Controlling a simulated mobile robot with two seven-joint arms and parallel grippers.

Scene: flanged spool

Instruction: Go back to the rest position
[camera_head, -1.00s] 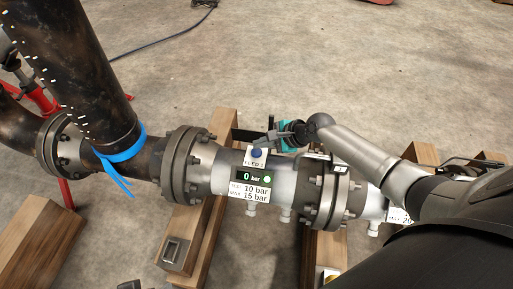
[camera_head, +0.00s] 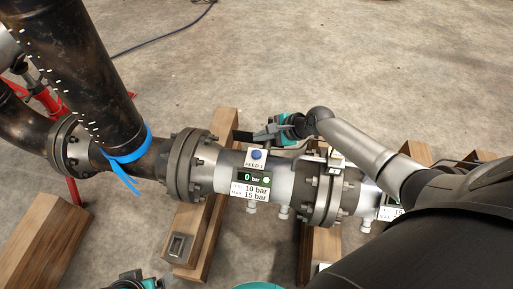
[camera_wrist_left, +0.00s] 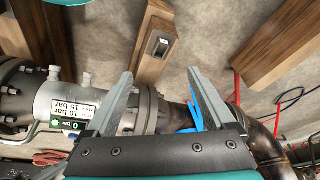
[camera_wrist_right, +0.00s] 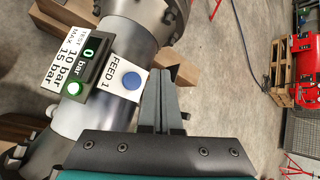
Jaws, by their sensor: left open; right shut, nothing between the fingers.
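A white spool section (camera_head: 250,177) of the pipe carries a FEED 1 tag with a blue button (camera_head: 257,154), and a display (camera_head: 252,177) reading 0 bar with a green light. My right gripper (camera_head: 258,135) is shut and empty, just beyond the spool on its far side and apart from the button. The right wrist view shows its closed fingers (camera_wrist_right: 160,88) beside the FEED 1 tag and blue button (camera_wrist_right: 131,82). My left gripper (camera_wrist_left: 160,92) is open and empty, with the flange joint beyond its fingers. In the head view only part of it (camera_head: 132,282) shows at the bottom edge.
A dark, rusty pipe (camera_head: 82,85) with a blue strap (camera_head: 125,160) rises at the left. Flanges (camera_head: 183,165) join the pipe sections. Wooden beams (camera_head: 218,130) lie beneath. A red stand (camera_head: 40,100) is at the left. The concrete floor behind is open.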

